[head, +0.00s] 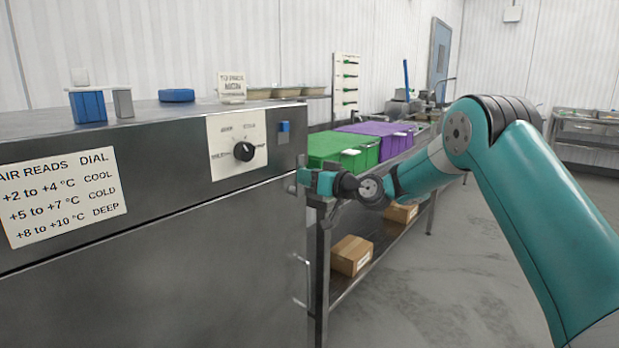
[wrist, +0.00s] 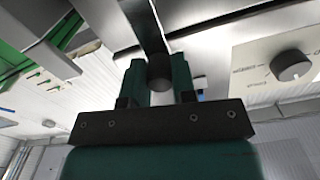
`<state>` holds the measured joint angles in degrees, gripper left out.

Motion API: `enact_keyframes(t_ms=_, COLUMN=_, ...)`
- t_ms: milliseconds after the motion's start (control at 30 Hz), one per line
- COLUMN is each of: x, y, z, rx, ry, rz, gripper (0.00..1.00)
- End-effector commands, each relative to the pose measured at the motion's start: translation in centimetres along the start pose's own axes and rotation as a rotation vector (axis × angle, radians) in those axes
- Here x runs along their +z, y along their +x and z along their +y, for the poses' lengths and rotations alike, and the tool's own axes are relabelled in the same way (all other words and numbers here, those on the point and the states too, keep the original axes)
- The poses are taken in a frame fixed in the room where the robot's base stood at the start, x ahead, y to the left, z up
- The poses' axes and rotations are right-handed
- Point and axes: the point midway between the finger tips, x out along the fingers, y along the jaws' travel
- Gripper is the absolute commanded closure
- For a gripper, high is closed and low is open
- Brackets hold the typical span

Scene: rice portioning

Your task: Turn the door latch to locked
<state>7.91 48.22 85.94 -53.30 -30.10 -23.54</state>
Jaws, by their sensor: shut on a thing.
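The steel cabinet (head: 190,250) fills the left of the head view, with its door below the control panel. My gripper (head: 303,176) is at the cabinet's upper right front edge. In the wrist view my gripper (wrist: 160,75) has its two green fingers shut on a dark, rounded piece, which I take to be the door latch (wrist: 160,66). A grey bar runs up from it in that view. In the head view the latch is hidden by my gripper, so its turned position cannot be told.
A steel rack with a green bin (head: 335,147) and purple bin (head: 385,130) stands close behind. A cardboard box (head: 351,255) lies on its lower shelf.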

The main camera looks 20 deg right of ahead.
Motion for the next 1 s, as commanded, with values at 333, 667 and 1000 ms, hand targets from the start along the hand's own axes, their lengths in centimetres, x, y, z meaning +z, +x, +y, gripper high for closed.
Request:
enact_keyframes(t_ms=333, x=-0.1, y=0.0, z=1.4, rx=0.001, ry=0.257, rz=0.002, gripper=1.00)
enact_keyframes(t_ms=667, x=0.3, y=0.0, z=2.9, rx=0.001, ry=0.572, rz=0.000, gripper=1.00)
enact_keyframes(t_ms=1000, x=1.1, y=0.0, z=4.3, rx=0.000, ry=0.894, rz=0.002, gripper=1.00)
